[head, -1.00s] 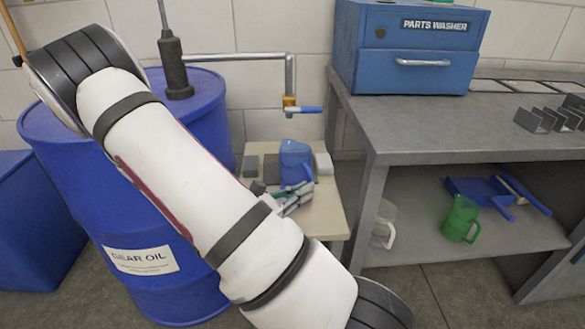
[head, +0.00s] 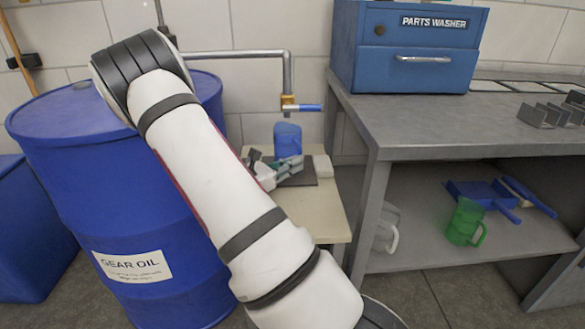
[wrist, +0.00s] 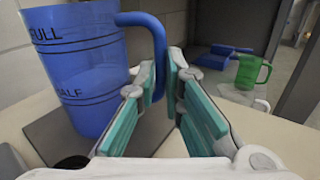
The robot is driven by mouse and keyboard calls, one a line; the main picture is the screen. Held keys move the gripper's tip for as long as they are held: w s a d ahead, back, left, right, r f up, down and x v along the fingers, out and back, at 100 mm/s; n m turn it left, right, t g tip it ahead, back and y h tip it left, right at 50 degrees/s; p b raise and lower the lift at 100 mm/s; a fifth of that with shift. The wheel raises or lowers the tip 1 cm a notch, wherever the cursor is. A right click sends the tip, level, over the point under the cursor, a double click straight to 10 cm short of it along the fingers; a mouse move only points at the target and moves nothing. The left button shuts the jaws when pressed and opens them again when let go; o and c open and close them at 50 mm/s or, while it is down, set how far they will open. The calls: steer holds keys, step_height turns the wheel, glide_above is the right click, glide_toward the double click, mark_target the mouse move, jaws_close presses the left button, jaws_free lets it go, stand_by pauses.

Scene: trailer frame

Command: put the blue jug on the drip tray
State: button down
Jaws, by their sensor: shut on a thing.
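The blue jug (head: 287,138) is upright below the tap over the side table; its lower part is hidden behind my gripper in the head view. My gripper (head: 290,164) is shut on the jug's handle. In the wrist view the jug (wrist: 85,65) is at the left, with FULL and HALF marks, and its handle (wrist: 158,60) runs down between the fingertips (wrist: 165,85). The dark grey drip tray (head: 305,176) lies flat on the table, partly hidden by the gripper. The jug is over the tray's area; I cannot tell whether its base touches it.
The tap (head: 290,104) with a blue lever hangs above the jug. A pale block (head: 322,168) stands at the tray's right. A grey workbench (head: 390,140) is at right, with a green jug (head: 465,222) and a clear jug (head: 388,228) below. A blue drum (head: 110,200) is left.

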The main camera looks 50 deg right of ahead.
stand_by(0.3)
steer(key=c, duration=1.7)
jaws_free()
steer(key=shift+f, duration=0.15)
